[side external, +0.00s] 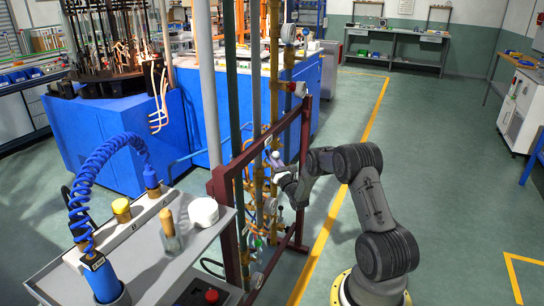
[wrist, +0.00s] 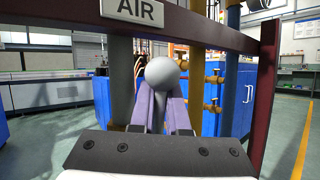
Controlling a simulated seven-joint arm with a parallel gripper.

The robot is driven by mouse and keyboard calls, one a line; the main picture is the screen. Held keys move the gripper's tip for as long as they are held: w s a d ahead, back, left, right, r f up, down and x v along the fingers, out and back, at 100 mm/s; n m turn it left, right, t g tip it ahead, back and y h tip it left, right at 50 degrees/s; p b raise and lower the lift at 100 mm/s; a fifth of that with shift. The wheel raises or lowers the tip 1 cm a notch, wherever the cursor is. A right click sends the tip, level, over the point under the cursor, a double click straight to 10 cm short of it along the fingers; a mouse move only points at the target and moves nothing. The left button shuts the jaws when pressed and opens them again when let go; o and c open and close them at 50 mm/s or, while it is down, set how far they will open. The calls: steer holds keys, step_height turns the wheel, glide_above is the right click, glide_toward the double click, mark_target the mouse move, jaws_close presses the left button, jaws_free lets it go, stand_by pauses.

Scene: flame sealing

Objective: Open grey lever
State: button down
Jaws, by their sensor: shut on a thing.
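The grey lever (wrist: 162,73) shows a round grey ball knob in the middle of the wrist view, just beyond my fingertips. My gripper (wrist: 162,102) has its two purple-grey fingers closed on the lever's stem below the knob. In the side external view my gripper (side external: 279,169) reaches the pipe rack from the right. The small pale knob of the lever (side external: 275,155) shows there at the fingers. The lever's base and the valve under it are hidden behind my fingers and the gripper body.
A dark red frame (side external: 302,150) surrounds the yellow and green pipes. An AIR sign (wrist: 135,9) hangs on its top bar, above the lever. A grey bench (side external: 150,245) with a blue coiled hose (side external: 95,165) stands at the left front. The floor at right is open.

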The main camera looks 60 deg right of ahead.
steer(key=shift+s+d+r+h, duration=0.1)
steer(key=shift+d+r+h, duration=0.2)
steer(key=shift+r, duration=0.3)
steer(key=c, duration=0.9)
jaws_free()
steer(key=shift+a, duration=0.1)
steer(key=shift+a+f, duration=0.1)
steer(key=shift+f, duration=0.05)
steer(key=shift+s+a+f, duration=0.2)
steer(key=shift+a+f, duration=0.05)
steer(key=shift+f, duration=0.05)
steer(key=v, duration=1.2)
steer(key=shift+s+a, duration=0.15)
steer(key=shift+s, duration=0.3)
